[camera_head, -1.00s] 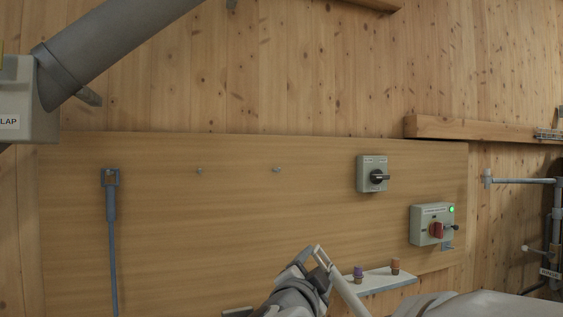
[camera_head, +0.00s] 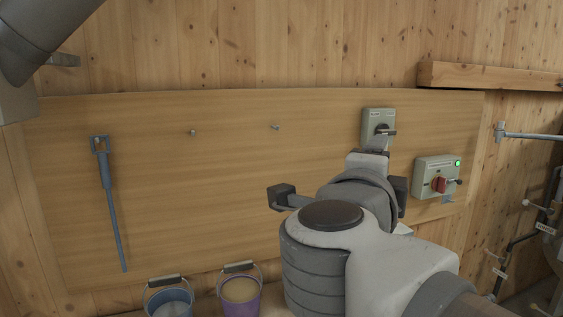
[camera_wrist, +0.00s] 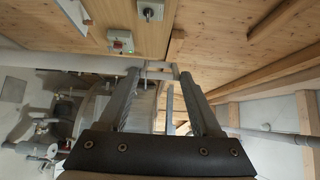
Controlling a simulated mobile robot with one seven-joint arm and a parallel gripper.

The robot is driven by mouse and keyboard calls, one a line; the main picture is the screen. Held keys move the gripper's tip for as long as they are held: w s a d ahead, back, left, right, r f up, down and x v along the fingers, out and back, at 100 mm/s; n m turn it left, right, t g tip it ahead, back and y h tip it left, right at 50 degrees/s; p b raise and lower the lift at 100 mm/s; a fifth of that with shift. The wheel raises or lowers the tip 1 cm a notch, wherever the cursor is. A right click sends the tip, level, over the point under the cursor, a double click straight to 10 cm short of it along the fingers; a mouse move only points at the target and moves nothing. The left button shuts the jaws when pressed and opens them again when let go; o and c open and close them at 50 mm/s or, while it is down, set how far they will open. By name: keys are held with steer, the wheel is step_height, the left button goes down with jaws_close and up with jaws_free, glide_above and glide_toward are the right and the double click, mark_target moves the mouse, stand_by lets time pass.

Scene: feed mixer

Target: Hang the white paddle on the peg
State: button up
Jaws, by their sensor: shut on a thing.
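The wooden board (camera_head: 240,230) on the wall carries two bare pegs, a left one (camera_head: 193,132) and a right one (camera_head: 275,127). In the wrist view my gripper (camera_wrist: 163,76) is shut on the looped end of the white paddle. The paddle's pale shaft (camera_wrist: 75,61) seems to run from there to the left edge of that picture. In the head view my arm stands in front of the board, right of the right peg, and hides the fingertips and the paddle.
A blue paddle (camera_head: 111,200) hangs at the board's left. A rotary switch (camera_head: 379,128) and a box with a red knob (camera_head: 437,178) sit at the right. A blue bucket (camera_head: 170,302) and a purple bucket (camera_head: 240,295) stand below. The board around the pegs is clear.

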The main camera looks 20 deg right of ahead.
steer(key=w+b, duration=0.1)
steer(key=w, duration=1.5)
steer(key=shift+a, duration=0.3)
steer(key=shift+d, duration=0.1)
